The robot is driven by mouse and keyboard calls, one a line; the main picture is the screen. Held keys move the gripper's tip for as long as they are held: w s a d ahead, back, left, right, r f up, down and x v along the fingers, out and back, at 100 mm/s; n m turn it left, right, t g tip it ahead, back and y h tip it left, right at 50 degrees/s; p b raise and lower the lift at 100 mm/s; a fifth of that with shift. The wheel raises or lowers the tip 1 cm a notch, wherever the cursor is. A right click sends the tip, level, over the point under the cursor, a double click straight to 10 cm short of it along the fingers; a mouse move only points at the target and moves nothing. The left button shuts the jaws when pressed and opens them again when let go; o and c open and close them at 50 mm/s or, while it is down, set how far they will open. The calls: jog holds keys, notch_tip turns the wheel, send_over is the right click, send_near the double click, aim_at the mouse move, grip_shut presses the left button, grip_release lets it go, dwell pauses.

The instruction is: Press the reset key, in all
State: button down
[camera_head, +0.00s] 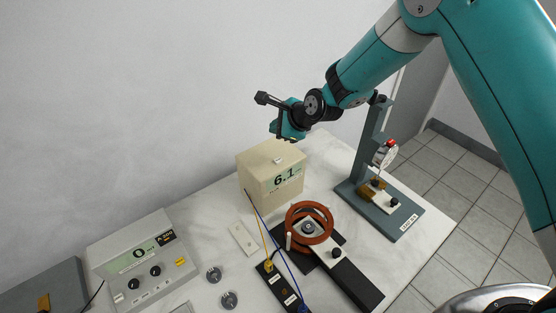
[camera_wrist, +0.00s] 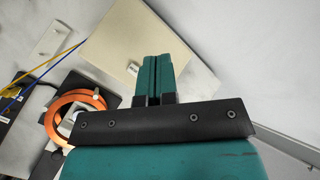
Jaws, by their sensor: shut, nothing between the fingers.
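A cream meter box (camera_head: 268,184) with a display reading 6.1 stands on the bench near the wall. On its top is a small white key (camera_head: 278,160), which also shows in the wrist view (camera_wrist: 133,69); no label on it is readable. My gripper (camera_head: 277,136) is shut and empty above the box, apart from it. In the wrist view its teal fingers (camera_wrist: 154,60) are together over the box top (camera_wrist: 125,35), with the white key just left of them. A grey console (camera_head: 140,263) at the left reads 0 and has a yellow key (camera_head: 180,262).
Orange coils (camera_head: 309,222) stand on a black base right of centre, with blue and yellow cables nearby. A grey stand (camera_head: 371,140) with a dial gauge rises at the back right. Metal discs (camera_head: 229,299) and a white plate (camera_head: 243,238) lie in front of the box.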

aim_at(278, 161)
notch_tip(278, 161, down, 8)
jog(key=b, duration=0.5)
jog(key=shift+f, duration=0.1)
jog(key=shift+f, duration=0.1)
dwell(1.7)
jog(key=shift+f+b, duration=0.3)
jog(key=shift+b, duration=0.1)
jog(key=shift+f+b, duration=0.35)
jog(key=shift+f, duration=0.15)
dwell(0.4)
jog(key=shift+r, duration=0.1)
jog(key=shift+r+p, duration=0.55)
jog(key=shift+r, duration=0.25)
jog(key=shift+r+p, duration=1.65)
jog(key=shift+r, duration=0.9)
